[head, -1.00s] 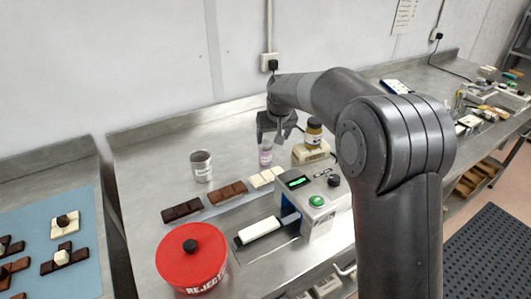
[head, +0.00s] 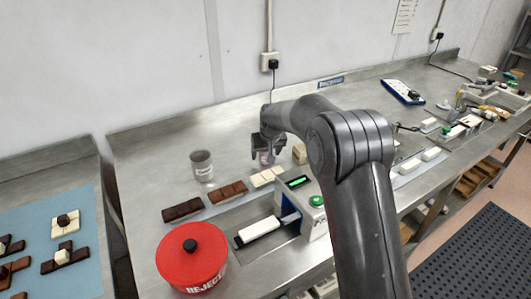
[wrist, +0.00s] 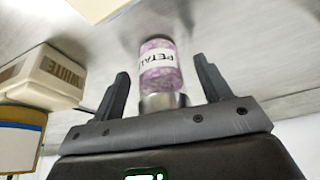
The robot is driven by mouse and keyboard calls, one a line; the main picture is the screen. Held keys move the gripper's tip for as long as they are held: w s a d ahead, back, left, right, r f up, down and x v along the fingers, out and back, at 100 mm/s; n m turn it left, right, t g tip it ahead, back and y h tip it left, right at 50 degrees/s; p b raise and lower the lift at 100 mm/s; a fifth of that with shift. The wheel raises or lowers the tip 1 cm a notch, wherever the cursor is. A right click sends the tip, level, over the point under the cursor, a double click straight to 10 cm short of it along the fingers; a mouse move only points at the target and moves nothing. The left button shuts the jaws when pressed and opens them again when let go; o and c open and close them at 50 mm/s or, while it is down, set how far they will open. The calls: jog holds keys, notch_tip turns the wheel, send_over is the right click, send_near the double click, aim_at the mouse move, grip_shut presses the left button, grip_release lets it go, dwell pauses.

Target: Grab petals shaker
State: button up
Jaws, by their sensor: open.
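The petals shaker (wrist: 160,68) is a clear jar of purple petals with a white label and a metal-coloured cap, standing on the steel bench. In the wrist view it lies between the two spread fingers of my gripper (wrist: 162,72). Small gaps show on both sides, and the cap is nearest the palm. In the head view my gripper (head: 265,148) is low over the shaker (head: 265,158), which is partly hidden by the fingers. My gripper is open.
A metal cup (head: 202,167) stands to the left. Chocolate bars (head: 226,191), a grey device (head: 304,201) and a red reject tub (head: 191,258) lie nearer.

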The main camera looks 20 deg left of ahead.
jog(key=shift+w+a+f, duration=0.15)
jog(key=shift+f, duration=0.3)
jog(key=shift+c, duration=0.3)
jog(key=c, duration=1)
